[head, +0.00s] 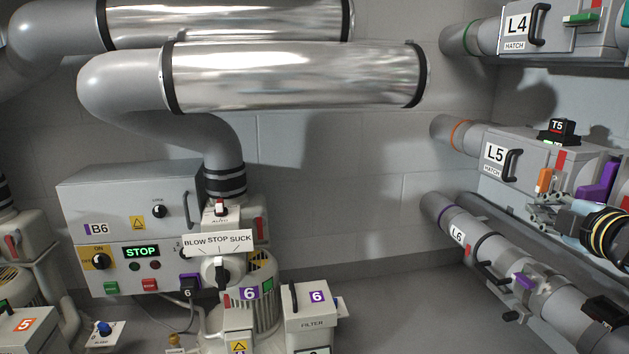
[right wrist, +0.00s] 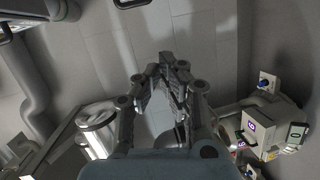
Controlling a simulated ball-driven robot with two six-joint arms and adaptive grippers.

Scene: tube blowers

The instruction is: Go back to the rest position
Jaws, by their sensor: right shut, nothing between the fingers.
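My right gripper (head: 538,212) reaches in from the right edge of the head view. It is shut and empty, in front of the pipes marked L5 (head: 470,138) and L6 (head: 447,222). In the right wrist view the fingers of my right gripper (right wrist: 166,66) meet at their tips with nothing between them. My left gripper is not in view.
The grey control box B6 (head: 128,195) shows a green STOP display. A blower with a BLOW STOP SUCK plate (head: 218,241) and a filter box (head: 309,309) stand beside it. Hatch L4 (head: 517,28) is at upper right. Bare wall and floor lie between.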

